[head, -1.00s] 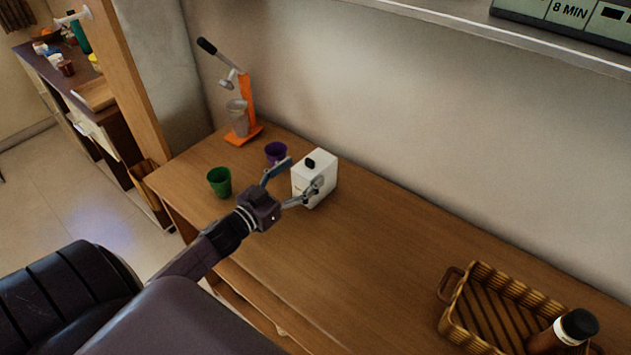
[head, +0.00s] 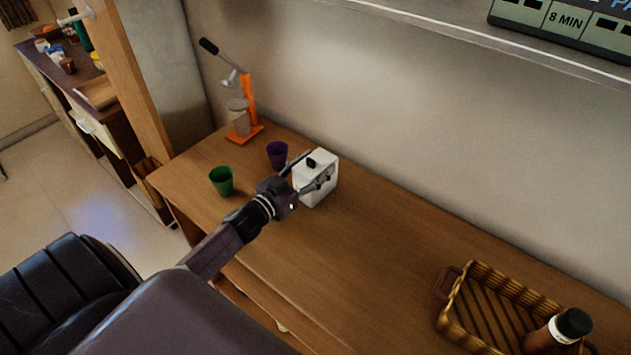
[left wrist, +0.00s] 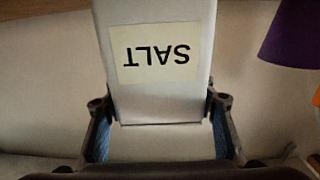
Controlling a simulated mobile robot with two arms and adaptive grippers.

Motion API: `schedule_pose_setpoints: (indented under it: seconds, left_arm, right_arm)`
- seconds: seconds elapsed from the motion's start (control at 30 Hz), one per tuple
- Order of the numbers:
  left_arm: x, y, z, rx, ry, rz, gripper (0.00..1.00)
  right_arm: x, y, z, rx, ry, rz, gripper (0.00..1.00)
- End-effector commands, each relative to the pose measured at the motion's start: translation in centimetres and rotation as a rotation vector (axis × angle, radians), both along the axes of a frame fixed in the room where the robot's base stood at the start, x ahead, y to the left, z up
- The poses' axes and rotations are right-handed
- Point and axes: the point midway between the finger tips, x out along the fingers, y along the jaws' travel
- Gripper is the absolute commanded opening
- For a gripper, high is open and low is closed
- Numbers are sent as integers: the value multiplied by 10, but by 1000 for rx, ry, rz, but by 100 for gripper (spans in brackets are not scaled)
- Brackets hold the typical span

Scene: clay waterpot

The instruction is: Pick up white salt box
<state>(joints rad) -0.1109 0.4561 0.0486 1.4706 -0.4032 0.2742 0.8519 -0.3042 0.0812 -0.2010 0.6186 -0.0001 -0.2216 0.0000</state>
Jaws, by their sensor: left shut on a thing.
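In the left wrist view the salt box (left wrist: 157,100) shows a pale label reading SALT, upside down. My left gripper (head: 308,172) is shut on the salt box, one finger on each side of it. Its two fingers also show in the left wrist view (left wrist: 160,125), at the left and right sides of the box. My right gripper is not in view.
A purple cup (head: 277,154) and a green cup (head: 221,181) stand left of the box. An orange juicer (head: 246,110) stands behind them. A wicker basket (head: 452,318) with a brown bottle (head: 560,331) is at the right. The table between box and basket is clear.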

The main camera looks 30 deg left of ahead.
Motion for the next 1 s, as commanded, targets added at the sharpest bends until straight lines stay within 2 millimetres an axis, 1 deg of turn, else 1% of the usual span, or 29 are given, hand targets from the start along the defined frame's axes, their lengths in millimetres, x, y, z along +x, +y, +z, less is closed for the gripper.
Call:
schedule_pose_setpoints:
  seconds: [0.03,0.07,0.33,0.63,0.77,0.87,0.97,1.0]
  left_arm:
    - [0,0,0,1,1,0,34]
    - [0,0,0,1,1,0,31]
    - [0,0,0,2,1,0,1]
    - [0,0,3,2,-2,-1,0]
    - [1,1,11,4,-3,-1,0]
    - [0,0,24,5,-5,-2,0]
    - [0,0,46,7,-7,-4,0]
    - [0,0,57,8,-8,-6,0]
  right_arm:
    - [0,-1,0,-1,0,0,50]
    - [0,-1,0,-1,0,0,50]
    - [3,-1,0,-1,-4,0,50]
    - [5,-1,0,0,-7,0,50]
    - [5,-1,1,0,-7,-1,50]
    - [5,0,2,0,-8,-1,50]
    - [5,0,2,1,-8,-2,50]
    - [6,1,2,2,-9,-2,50]
